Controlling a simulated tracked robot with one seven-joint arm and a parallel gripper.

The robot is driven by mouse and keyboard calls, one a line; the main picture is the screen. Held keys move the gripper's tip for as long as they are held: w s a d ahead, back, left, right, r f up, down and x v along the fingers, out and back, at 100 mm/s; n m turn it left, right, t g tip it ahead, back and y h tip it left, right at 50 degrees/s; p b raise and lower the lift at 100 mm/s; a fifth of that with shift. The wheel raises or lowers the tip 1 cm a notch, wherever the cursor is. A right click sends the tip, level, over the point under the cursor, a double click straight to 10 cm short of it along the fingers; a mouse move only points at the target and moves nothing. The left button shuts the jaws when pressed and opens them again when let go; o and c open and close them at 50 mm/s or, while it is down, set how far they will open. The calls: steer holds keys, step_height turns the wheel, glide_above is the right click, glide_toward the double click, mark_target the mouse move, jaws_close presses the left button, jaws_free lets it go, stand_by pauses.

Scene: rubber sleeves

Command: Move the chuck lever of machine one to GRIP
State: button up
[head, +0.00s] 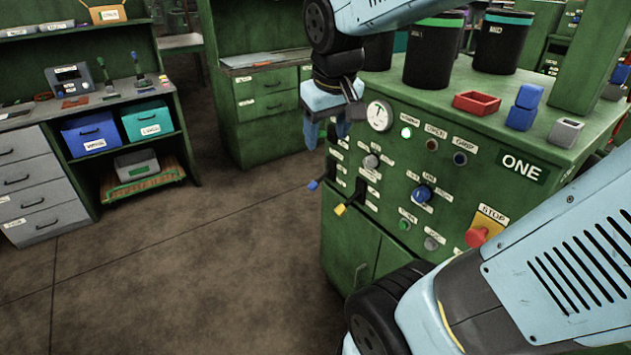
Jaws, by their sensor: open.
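Machine one is the green cabinet (300,205) at centre right, marked by an ONE plate (523,166). Two levers stick out from the left of its front panel: one with a blue tip (314,184) and, lower and to its right, one with a yellow tip (340,209). The labels beside them are too small to read, so I cannot tell which is the chuck lever. My gripper (326,138) hangs pointing down, open and empty, in front of the panel's upper left corner. It looks above both levers and apart from them.
The panel also has a gauge (379,116), a lit lamp (406,132), a blue knob (423,193) and a red stop button (477,237). Black bins (434,55) and a red tray (477,103) stand on top. Open floor (200,270) lies to the left, before a workbench (90,120).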

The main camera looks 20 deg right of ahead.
steer(key=w+d+f+n+g+h, duration=0.2)
steer(key=w+f+g, duration=0.1)
steer(key=w+f, duration=0.65)
steer(key=n+t+h, duration=0.4)
steer(key=n+h, duration=1.1)
steer(key=n, duration=0.1)
glide_toward(314, 183)
steer(key=shift+t+y, duration=0.3)
steer(key=x, duration=1.2)
steer(key=shift+f, duration=0.2)
steer(key=shift+w, duration=0.1)
jaws_close()
steer(key=shift+r, duration=0.15)
